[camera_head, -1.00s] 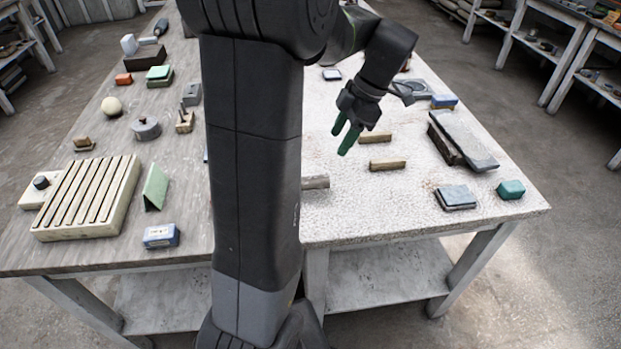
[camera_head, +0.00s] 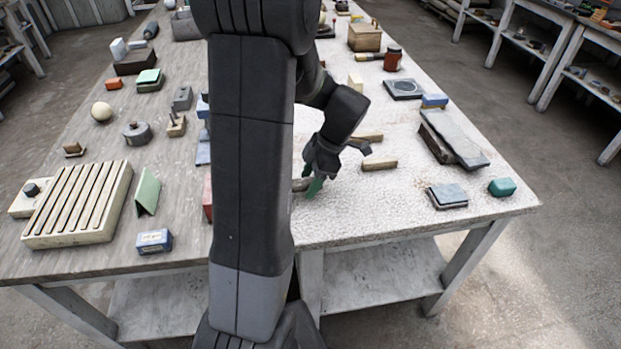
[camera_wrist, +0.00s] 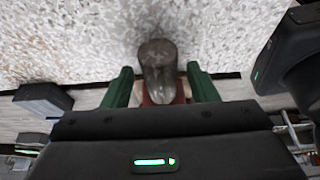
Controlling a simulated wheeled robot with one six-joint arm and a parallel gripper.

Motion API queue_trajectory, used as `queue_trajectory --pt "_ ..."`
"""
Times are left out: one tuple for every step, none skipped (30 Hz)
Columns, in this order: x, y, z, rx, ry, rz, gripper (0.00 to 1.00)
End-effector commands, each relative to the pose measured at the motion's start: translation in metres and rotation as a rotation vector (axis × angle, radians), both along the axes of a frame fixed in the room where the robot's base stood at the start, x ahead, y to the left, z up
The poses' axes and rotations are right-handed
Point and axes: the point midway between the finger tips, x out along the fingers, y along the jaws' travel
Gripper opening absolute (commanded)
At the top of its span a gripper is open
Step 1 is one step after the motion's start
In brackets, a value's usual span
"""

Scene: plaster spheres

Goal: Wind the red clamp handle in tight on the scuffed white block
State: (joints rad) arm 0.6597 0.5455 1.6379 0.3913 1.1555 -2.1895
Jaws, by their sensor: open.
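My gripper (camera_head: 313,187) is low over the pale speckled part of the table, just right of my column. In the wrist view its green fingers (camera_wrist: 160,72) are apart, one on each side of a grey-brown rounded cylinder (camera_wrist: 158,58). I cannot tell whether they touch it. A dark red part (camera_wrist: 170,95) shows beyond the cylinder, between the fingers. In the head view the cylinder's end (camera_head: 300,184) shows beside the fingertips. A red piece (camera_head: 207,196) peeks out left of my column, which hides most of the area between. I cannot make out a scuffed white block.
Two narrow wooden bars (camera_head: 379,165) lie right of my gripper. A ribbed cream block (camera_head: 80,205) stands at left. The speckled surface (camera_head: 380,215) in front is clear.

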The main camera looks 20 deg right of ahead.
Motion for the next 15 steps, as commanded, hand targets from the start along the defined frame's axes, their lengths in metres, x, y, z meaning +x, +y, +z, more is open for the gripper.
queue_trajectory --pt "0.0000 0.0002 -0.0001 0.000 0.000 0.000 0.53" --pt "0.0000 0.0001 -0.0002 0.000 0.000 0.000 0.53" --pt "0.0000 0.0000 -0.0001 0.000 0.000 0.000 0.53" --pt "-0.0001 0.0001 -0.0001 0.000 0.000 0.000 0.53" --pt "-0.0001 0.0001 -0.0001 0.000 0.000 0.000 0.53" --pt "-0.0001 0.0001 -0.0001 0.000 0.001 0.000 0.47" --pt "-0.0001 0.0000 0.0000 0.000 0.001 0.000 0.42" --pt "-0.0001 0.0000 0.0000 0.000 0.001 0.000 0.36" --pt "-0.0001 0.0000 0.0000 0.000 0.001 0.000 0.28" --pt "-0.0001 0.0000 0.0000 0.000 0.001 0.000 0.22" --pt "-0.0001 0.0000 0.0001 0.000 0.001 0.000 0.16" --pt "-0.0001 0.0000 0.0001 0.000 0.001 0.000 0.09" --pt "-0.0001 0.0000 0.0001 0.000 0.001 0.000 0.09" --pt "-0.0001 0.0000 0.0001 0.000 0.001 0.000 0.09" --pt "-0.0001 -0.0001 0.0002 0.000 0.002 0.001 0.09"
